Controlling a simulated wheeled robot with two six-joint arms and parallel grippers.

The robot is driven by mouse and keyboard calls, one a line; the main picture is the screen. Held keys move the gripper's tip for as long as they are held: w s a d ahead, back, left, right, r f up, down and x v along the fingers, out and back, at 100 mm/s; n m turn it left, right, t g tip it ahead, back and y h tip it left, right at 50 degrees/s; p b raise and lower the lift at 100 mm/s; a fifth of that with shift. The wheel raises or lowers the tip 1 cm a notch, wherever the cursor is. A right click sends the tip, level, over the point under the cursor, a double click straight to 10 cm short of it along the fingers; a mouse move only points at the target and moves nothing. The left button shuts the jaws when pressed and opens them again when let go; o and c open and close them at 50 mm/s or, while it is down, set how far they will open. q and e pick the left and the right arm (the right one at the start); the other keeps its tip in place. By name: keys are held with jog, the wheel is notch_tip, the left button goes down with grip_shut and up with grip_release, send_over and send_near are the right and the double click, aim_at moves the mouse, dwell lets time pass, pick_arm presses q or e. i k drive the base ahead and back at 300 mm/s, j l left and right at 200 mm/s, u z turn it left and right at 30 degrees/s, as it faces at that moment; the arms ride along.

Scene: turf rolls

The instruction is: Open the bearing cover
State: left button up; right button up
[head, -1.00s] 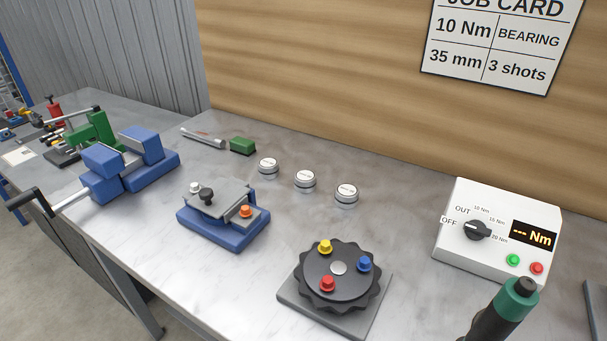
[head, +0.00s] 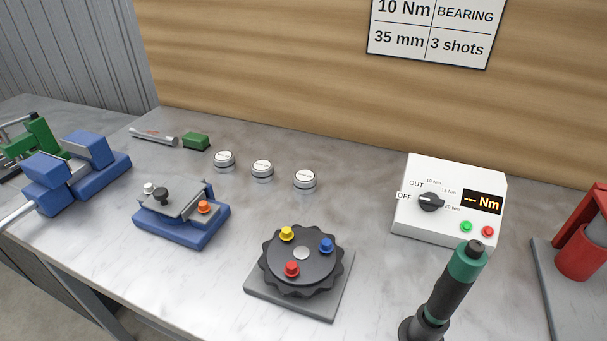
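A blue block (head: 178,235) with a grey plate (head: 180,200) lying flat over its top stands on the bench; I take this plate to be the bearing cover. A black knob (head: 162,195) rises from the plate. A white knob (head: 149,188) is at its left corner and an orange knob (head: 204,207) is at its right side. What lies under the plate is hidden. Neither of my grippers is in view.
A black notched dial (head: 300,262) with coloured knobs stands to the right. A green-and-black tool (head: 450,290) stands upright before the white control box (head: 440,225). Several small round weights or tins (head: 262,170) sit behind. A blue vice (head: 85,170) is at left.

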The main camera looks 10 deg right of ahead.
aim_at(180, 195)
jog(key=u, duration=0.25)
jog(key=i+j+z, duration=0.1)
jog(key=j, duration=0.15)
jog(key=i+j+z, duration=0.15)
jog(key=k+j+z, duration=0.15)
jog(key=k, duration=0.3)
jog(key=k+j+z, duration=0.2)
jog(key=k, duration=0.3)
